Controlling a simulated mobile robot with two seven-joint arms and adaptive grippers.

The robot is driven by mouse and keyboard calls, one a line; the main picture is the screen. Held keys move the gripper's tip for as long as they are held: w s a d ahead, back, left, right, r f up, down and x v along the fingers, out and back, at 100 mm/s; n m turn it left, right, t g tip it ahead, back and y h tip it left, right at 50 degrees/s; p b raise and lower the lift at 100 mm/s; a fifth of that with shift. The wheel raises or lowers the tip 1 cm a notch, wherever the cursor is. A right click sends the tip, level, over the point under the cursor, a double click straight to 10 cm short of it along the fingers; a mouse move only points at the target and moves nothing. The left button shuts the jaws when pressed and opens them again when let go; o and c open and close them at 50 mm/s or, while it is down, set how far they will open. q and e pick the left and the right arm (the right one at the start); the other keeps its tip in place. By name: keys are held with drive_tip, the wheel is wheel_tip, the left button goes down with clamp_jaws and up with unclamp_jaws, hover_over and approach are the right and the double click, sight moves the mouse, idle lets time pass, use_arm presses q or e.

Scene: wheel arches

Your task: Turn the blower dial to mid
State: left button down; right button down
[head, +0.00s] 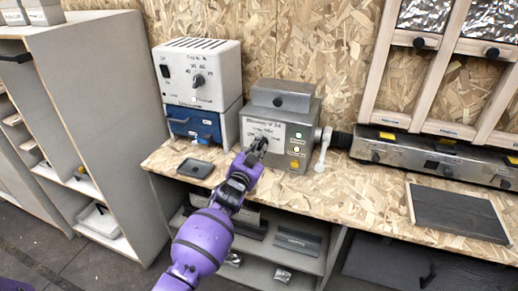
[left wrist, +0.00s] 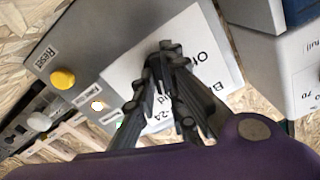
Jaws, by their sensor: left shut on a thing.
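The blower box (head: 283,100) is a grey metal unit on the bench, with a white label plate (head: 276,130) on its front. My left gripper (head: 259,146) reaches up to that plate. In the left wrist view the gripper (left wrist: 165,62) is shut on the blower dial (left wrist: 168,45), a small dark knob. Its pointer and most of its scale are hidden by the fingers; only part of the lettering shows, so I cannot tell its setting. My right gripper is not in view.
A yellow reset button (left wrist: 63,78) and small lamps sit beside the plate. A white lever (head: 323,150) is at the box's right. A white control box (head: 205,70) with its own dial stands left on a blue unit (head: 195,122). A small dark tray (head: 195,168) lies in front.

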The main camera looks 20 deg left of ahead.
use_arm(q)
drive_tip(key=c, duration=1.8)
unclamp_jaws()
drive_tip(key=s, duration=1.2)
drive_tip(key=shift+a, duration=0.2)
